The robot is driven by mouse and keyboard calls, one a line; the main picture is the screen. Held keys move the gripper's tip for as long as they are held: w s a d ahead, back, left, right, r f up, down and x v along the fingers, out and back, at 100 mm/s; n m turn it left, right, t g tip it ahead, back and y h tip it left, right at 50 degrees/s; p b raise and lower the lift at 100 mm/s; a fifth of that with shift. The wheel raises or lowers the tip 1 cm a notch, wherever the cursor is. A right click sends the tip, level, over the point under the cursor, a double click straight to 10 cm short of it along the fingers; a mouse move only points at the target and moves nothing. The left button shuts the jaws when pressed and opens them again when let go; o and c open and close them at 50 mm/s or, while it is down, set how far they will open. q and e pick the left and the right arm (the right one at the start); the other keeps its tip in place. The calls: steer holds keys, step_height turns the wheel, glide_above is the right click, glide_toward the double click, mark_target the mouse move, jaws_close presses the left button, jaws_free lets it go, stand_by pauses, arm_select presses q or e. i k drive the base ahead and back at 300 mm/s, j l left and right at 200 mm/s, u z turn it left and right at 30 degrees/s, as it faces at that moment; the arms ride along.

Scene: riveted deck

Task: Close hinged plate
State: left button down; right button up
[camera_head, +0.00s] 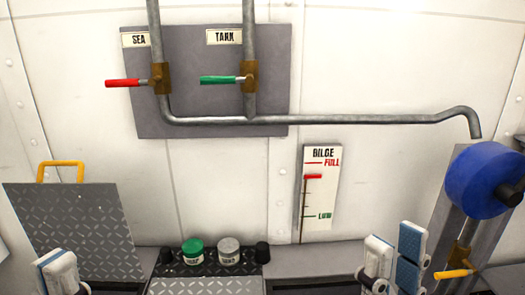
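A grey diamond-tread plate (85,222) stands raised, leaning near the wall at the lower left. A yellow handle (61,166) rises from its top edge. I take it to be the hinged plate; its hinge cannot be made out. My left gripper (62,272) is at the bottom left, in front of the plate's lower part and well below the handle. It hides part of the plate, and its finger gap cannot be made out. My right gripper (394,262) is at the bottom right, far from the plate, with its blue-padded fingers apart and nothing between them.
Green and grey capped jars (210,252) stand on a dark treaded ledge in the middle. Pipes with a red valve lever (122,83) and a green one (217,80) run on the wall. A bilge gauge (319,190) and a blue drum (478,182) are to the right.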

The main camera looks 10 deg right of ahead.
mark_target(88, 221)
steer(key=k, duration=0.95)
